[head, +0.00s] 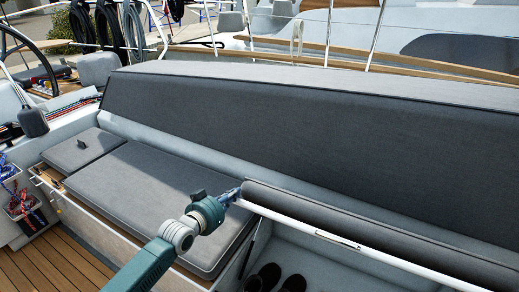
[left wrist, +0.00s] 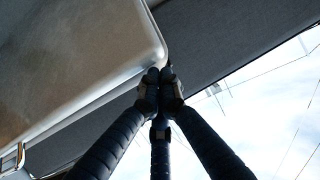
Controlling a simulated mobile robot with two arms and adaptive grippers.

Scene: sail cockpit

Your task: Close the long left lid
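The long lid (head: 370,232), with a dark grey cushion and a pale front edge, is raised at the right of the head view. The open locker (head: 310,262) below it shows dark boots (head: 268,278). My left gripper (head: 236,194) is at the lid's left end, by its front corner. In the left wrist view, the fingers (left wrist: 160,82) converge with their tips close together, just under the corner of the lid (left wrist: 90,60). They look shut; I cannot tell whether they touch the lid. My right gripper is not in view.
A closed, cushioned seat (head: 165,195) lies left of the open locker, with a smaller cushion (head: 82,150) beyond. The long grey backrest (head: 290,130) runs behind. Wooden deck (head: 60,265) shows at lower left, near rope bags (head: 20,200).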

